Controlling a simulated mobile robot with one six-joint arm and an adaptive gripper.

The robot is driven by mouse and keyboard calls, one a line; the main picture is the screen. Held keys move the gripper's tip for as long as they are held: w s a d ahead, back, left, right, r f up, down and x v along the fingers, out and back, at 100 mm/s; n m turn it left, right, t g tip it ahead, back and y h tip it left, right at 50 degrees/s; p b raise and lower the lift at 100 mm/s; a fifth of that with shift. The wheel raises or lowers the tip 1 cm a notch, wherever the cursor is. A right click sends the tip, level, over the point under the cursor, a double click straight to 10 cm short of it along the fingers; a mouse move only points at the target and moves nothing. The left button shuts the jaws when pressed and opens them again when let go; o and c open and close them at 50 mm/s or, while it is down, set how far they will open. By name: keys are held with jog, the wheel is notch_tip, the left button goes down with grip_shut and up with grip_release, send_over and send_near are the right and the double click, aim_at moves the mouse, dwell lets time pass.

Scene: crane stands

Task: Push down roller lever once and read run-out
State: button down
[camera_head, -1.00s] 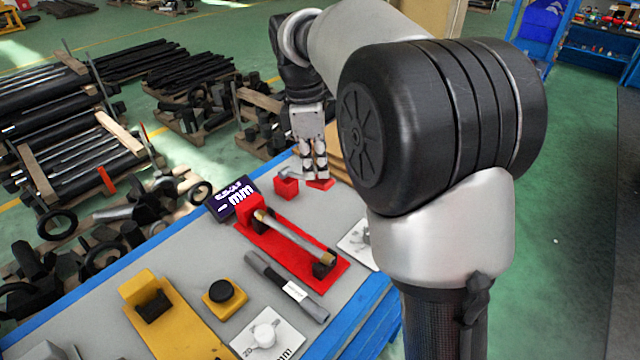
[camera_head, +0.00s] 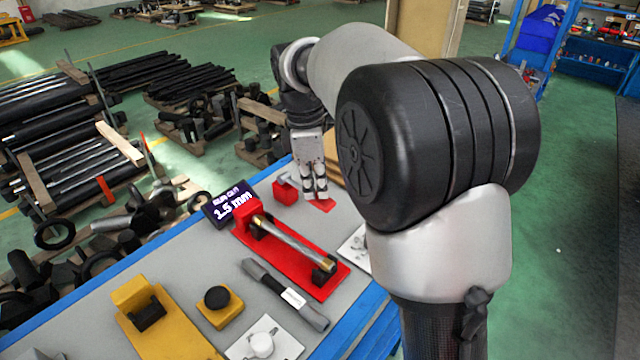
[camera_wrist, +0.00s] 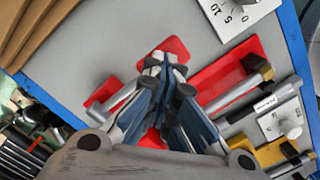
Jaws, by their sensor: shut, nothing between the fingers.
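The roller lever, a grey arm with a pale end (camera_head: 287,180), rises from a red block (camera_head: 284,195) at the far end of the bench. It also shows in the wrist view (camera_wrist: 112,104), left of the fingers. My gripper (camera_head: 321,196) is shut and empty, pointing down just right of the lever, over a small red plate. In the wrist view its fingertips (camera_wrist: 165,65) meet over the red plate (camera_wrist: 170,46). A dark display (camera_head: 230,203) reads "1.5 mm" under small run-out lettering. A silver shaft (camera_head: 290,243) rests across black supports on a red base (camera_head: 302,280).
A dark grey bar with a white label (camera_head: 285,294), a yellow block with a black button (camera_head: 219,304), a yellow fixture (camera_head: 165,335) and a white dial plate (camera_head: 280,345) lie nearer on the grey bench. Another dial plate (camera_wrist: 237,12) shows in the wrist view.

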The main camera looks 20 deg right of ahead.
jog(key=w+a+r+p, duration=0.1)
jog(key=a+r, duration=0.3)
jog(key=r, duration=0.9)
jog(key=shift+w+a+p, duration=0.15)
jog(key=shift+p, duration=0.65)
jog(key=shift+f, duration=0.1)
dwell(0.4)
